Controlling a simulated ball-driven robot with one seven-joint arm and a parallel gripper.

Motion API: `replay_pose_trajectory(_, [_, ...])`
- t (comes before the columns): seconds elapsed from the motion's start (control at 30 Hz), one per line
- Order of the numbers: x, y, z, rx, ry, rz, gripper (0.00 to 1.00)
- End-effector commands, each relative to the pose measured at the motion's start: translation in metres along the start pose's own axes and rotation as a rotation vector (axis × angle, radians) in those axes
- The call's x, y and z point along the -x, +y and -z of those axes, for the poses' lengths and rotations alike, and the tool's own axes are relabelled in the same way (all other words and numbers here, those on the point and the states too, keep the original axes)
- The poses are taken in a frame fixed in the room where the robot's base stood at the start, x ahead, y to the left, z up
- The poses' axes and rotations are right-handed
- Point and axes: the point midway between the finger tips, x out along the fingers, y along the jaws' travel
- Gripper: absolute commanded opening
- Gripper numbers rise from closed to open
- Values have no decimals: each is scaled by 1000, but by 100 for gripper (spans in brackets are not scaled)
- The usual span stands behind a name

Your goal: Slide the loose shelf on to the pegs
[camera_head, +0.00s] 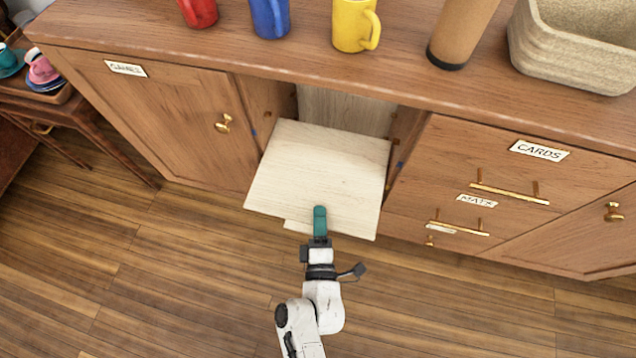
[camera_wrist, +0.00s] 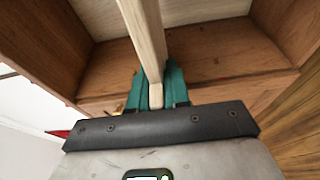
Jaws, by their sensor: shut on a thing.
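The loose shelf (camera_head: 315,175) is a pale wood board, lying about flat in the head view. Its far part reaches into the open bay of the cabinet and its near part sticks out in front. My gripper (camera_head: 320,212), with teal fingers, is shut on the middle of its near edge. In the wrist view the shelf (camera_wrist: 143,30) shows edge-on between the fingers (camera_wrist: 155,88). A small blue mark, possibly a peg, shows at the bay's left side (camera_head: 253,131) and another at its right side (camera_head: 400,166). I cannot tell whether the shelf rests on any peg.
The cabinet top (camera_head: 190,48) carries red (camera_head: 198,12), blue (camera_head: 270,18) and yellow mugs (camera_head: 353,25), a brown cylinder (camera_head: 462,32) and a beige basket (camera_head: 570,50). A closed door (camera_head: 160,110) flanks the bay left; drawers with protruding brass handles (camera_head: 510,193) flank it right. The floor in front is clear.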

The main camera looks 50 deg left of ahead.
Motion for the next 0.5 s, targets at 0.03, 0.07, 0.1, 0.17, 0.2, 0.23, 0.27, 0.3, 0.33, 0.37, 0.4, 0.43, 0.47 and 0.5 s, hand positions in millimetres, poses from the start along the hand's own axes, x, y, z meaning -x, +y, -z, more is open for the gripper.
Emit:
replay_pose_trajectory(0.03, [-4, 0, -1, 0, -1, -5, 0])
replay_pose_trajectory(0.07, [-5, 0, -1, 0, -1, -5, 0])
replay_pose_trajectory(0.1, [-8, 0, -2, 0, -1, -5, 0])
replay_pose_trajectory(0.17, [-11, 1, -3, 1, -1, -6, 0])
replay_pose_trajectory(0.2, [-13, 0, -3, 1, -1, -5, 0])
replay_pose_trajectory(0.23, [-14, 0, -4, 1, -1, -5, 0])
replay_pose_trajectory(0.27, [-16, 0, -4, 1, -1, -5, 0])
replay_pose_trajectory(0.3, [-18, 0, -5, 1, -1, -4, 0])
replay_pose_trajectory(0.33, [-19, 0, -5, 1, -1, -4, 0])
replay_pose_trajectory(0.37, [-21, 0, -6, 1, -1, -5, 0])
replay_pose_trajectory(0.4, [-23, 0, -6, 1, -1, -5, 0])
replay_pose_trajectory(0.43, [-24, 0, -7, 0, -2, -5, 0])
replay_pose_trajectory(0.47, [-26, 0, -7, 0, -2, -6, 0])
replay_pose_trajectory(0.5, [-28, 0, -8, 0, -2, -6, 0])
